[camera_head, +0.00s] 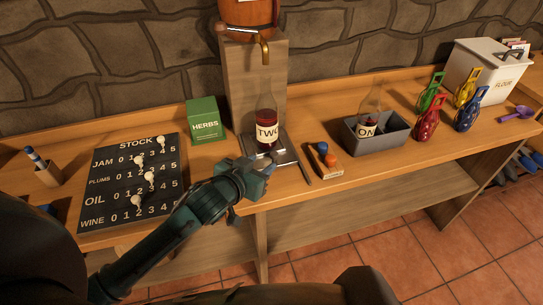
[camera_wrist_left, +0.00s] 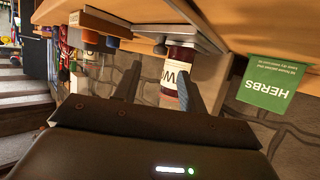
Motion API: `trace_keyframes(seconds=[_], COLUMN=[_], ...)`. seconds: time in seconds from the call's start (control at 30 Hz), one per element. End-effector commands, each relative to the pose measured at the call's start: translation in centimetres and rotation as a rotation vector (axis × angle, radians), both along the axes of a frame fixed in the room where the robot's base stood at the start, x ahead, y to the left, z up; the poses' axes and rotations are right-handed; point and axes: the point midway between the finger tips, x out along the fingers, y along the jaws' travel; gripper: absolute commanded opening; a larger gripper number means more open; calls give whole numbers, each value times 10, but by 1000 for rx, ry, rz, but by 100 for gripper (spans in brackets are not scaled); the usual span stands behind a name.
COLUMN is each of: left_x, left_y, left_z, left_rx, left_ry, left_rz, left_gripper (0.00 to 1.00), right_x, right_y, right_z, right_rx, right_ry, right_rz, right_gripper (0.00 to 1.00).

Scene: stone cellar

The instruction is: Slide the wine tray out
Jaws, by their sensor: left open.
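A flat grey metal tray (camera_head: 284,158) lies on the bench below the barrel's brass tap. My left gripper (camera_head: 265,167) is at the tray's front left, over the bench's front edge. I cannot tell whether it touches the tray. In the left wrist view, its two fingers (camera_wrist_left: 158,88) are apart, with the bottle (camera_wrist_left: 179,66) beyond and partly between them. My left gripper hides part of the tray's front. My right gripper is not in view.
A grey bin (camera_head: 384,143) with another labelled bottle stands to the right, past a small block holding coloured knobs (camera_head: 325,160). The green herbs box (camera_head: 205,121) and stock board (camera_head: 124,190) are to the left. The wooden column (camera_head: 244,87) stands behind the tray.

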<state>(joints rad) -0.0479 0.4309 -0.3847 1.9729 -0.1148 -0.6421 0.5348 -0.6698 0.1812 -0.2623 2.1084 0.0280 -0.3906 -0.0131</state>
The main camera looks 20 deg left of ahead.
Motion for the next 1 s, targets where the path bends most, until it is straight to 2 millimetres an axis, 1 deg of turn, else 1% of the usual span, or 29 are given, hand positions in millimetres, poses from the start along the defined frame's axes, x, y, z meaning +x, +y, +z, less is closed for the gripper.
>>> trace_keyframes(seconds=[0.03,0.2,0.3,0.4,0.53,0.77,1.0], left_x=[12,39,49,56,59,59,59], left_y=[-3,-8,-10,-11,-12,-12,-12], left_z=[-4,-16,-21,-24,-26,-26,-26], left_rx=[-1,0,0,1,1,0,0], left_ry=[-1,0,0,1,1,1,1], left_rz=[0,0,0,-1,-1,-1,-1], left_gripper=[42,42,42,42,42,42,22], right_x=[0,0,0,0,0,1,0], right_y=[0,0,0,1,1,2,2], right_z=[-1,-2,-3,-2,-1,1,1], right_rx=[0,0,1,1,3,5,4], right_ry=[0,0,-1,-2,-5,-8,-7], right_rz=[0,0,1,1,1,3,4], right_gripper=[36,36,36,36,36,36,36])
